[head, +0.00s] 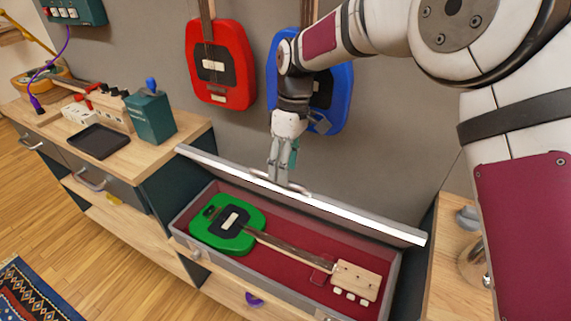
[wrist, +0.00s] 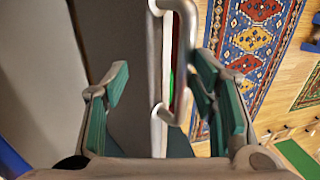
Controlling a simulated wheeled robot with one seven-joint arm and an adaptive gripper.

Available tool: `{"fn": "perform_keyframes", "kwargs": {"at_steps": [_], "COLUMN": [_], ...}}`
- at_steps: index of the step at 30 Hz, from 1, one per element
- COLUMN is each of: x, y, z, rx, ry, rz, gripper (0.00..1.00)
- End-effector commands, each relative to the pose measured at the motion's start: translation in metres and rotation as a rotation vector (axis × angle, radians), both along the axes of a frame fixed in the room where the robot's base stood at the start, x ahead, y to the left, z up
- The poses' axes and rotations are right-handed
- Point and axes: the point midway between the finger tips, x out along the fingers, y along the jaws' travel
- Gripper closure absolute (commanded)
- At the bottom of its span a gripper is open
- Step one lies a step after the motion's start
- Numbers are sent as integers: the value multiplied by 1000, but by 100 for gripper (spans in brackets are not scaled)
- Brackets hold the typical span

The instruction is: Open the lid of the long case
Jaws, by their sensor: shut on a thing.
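The long case (head: 185,222) is grey with a dark red lining and sits on a low wooden cabinet between two counters. Its lid (head: 340,210) stands raised, roughly upright along the back edge. A green guitar (head: 225,225) lies inside, its neck toward the right. My gripper (head: 280,165) is at the lid's edge, left of its middle, shut on the lid handle (head: 295,189). In the wrist view, the handle (wrist: 183,65) and the lid's edge lie between the green-padded fingers (wrist: 160,85); the exact contact is hidden.
Red (head: 220,65) and blue (head: 340,95) guitars hang on the wall behind. The left counter holds a dark tray (head: 99,141) and a teal box (head: 151,117). A right counter (head: 450,240) stands close to the case. Wooden floor (head: 120,260) is open at front left.

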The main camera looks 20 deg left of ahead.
Motion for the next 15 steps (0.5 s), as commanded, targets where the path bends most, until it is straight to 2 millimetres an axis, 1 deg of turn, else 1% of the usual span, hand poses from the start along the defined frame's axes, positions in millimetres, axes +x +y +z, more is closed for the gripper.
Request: {"fn": "perform_keyframes", "kwargs": {"at_steps": [1,5,15], "x": [5,5,2], "y": [-5,-4,-1], "z": [-4,7,72], "rx": [-8,-7,0], "ry": [-6,-8,-6], "rz": [-5,-5,-2], "gripper": [67,67,67]}}
